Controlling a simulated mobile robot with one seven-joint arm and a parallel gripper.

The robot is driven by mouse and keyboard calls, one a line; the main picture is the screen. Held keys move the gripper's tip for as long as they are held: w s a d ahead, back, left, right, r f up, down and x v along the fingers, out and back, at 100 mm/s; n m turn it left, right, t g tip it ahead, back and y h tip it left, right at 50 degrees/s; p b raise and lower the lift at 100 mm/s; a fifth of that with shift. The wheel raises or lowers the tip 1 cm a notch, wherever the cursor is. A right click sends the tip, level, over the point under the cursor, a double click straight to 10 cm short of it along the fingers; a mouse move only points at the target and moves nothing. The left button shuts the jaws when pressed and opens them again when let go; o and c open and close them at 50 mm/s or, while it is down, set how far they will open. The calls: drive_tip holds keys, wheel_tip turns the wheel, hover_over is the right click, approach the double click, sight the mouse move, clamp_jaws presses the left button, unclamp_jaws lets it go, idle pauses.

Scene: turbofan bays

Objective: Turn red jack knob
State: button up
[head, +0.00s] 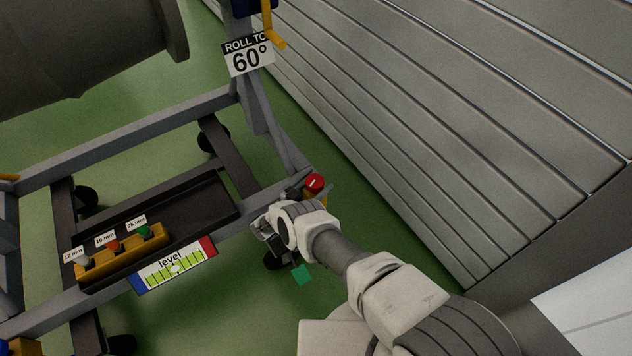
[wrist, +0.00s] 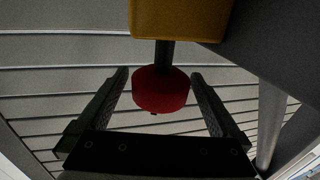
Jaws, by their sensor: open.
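The red jack knob (head: 314,183) sits at the right front corner of the grey cart frame, next to a yellow part. In the wrist view the knob (wrist: 160,92) is a round red cap on a dark stem under a yellow block (wrist: 180,18). My gripper (wrist: 160,76) is open, with one dark finger on each side of the knob. A narrow gap shows at the left finger; the right finger is very close to the knob, and I cannot tell if it touches. In the head view my wrist hides most of the fingers.
The grey cart frame (head: 130,137) carries a dark tray, a yellow block (head: 125,252) with several coloured knobs, and a level gauge (head: 174,266). A "ROLL TO 60°" sign (head: 248,55) hangs on its post. A slatted grey wall (head: 450,120) stands close on the right. Green floor lies between.

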drive_tip(key=v, duration=1.7)
drive_tip(key=shift+a, duration=0.15)
